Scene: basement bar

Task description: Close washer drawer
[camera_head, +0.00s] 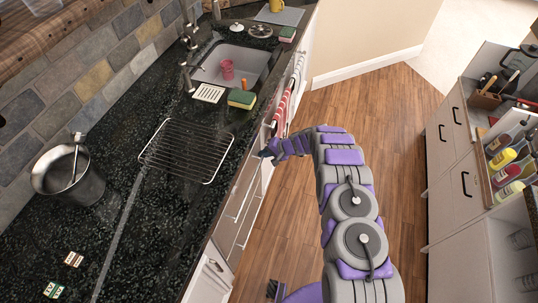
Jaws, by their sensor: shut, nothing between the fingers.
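My gripper (265,155) is at the end of my purple and grey arm, near the front edge of the dark counter. It looks shut and holds nothing. Below the counter edge beside it is a grey-brown appliance front (232,218) with long pale handles, seen steeply from above. This looks like the washer, but I cannot tell how far its drawer stands out. My gripper is close to the upper end of this front; whether it touches it is unclear.
A wire rack (172,150) lies on the counter (140,110), with a metal pot (60,180) left of it. A sink (232,62) and a striped towel (283,108) are farther back. The wooden floor (385,115) is clear; cabinets (462,185) stand at right.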

